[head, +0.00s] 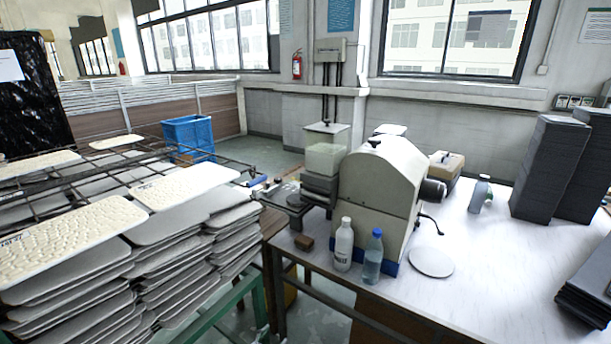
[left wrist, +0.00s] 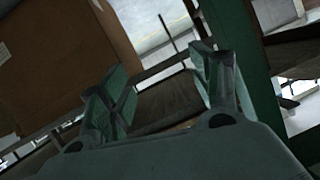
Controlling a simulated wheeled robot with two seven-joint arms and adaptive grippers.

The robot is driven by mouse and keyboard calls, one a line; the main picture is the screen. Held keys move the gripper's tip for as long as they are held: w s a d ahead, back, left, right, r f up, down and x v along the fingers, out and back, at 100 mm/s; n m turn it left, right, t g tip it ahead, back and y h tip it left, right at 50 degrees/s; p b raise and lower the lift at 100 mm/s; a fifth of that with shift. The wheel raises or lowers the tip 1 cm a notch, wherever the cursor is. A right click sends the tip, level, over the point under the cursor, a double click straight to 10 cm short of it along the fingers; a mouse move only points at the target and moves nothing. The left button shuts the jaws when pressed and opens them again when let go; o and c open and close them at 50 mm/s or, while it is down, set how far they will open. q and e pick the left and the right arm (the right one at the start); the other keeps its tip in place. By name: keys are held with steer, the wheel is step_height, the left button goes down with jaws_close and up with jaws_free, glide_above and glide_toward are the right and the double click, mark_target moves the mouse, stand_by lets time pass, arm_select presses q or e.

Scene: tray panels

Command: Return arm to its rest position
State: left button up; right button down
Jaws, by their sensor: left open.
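Neither of my arms shows in the head view. In the left wrist view, my left gripper (left wrist: 160,92) is open, with its two fingers spread apart and nothing between them. Behind the fingers are a brown box or panel (left wrist: 65,55) on the left and a green post (left wrist: 240,60) on the right. My right gripper is not in either view.
Stacked trays (head: 150,270) with pale panels (head: 70,235) fill the left. A white table (head: 470,300) on the right bears a machine (head: 385,185), two bottles (head: 343,245) and dark stacks (head: 550,165). A blue crate (head: 188,135) stands behind. A floor gap separates trays and table.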

arm_select(q)
steer(key=s+a+f+n+g+y, duration=0.25)
steer(key=s+a+f, duration=0.25)
steer(key=s+f, duration=0.6)
steer(key=s+a+f+n+g+y, duration=0.1)
steer(key=s+a+f+g+y, duration=0.15)
steer(key=s+a+f, duration=0.85)
steer(key=s+a+f+n+g, duration=0.1)
steer(key=s+f+g, duration=0.2)
steer(key=s, duration=1.4)
steer(key=s+a+f+g+y, duration=0.1)
steer(key=s+f+g, duration=0.2)
steer(key=s, duration=1.3)
steer(key=shift+s+f+n, duration=0.25)
steer(key=shift+s+n, duration=0.1)
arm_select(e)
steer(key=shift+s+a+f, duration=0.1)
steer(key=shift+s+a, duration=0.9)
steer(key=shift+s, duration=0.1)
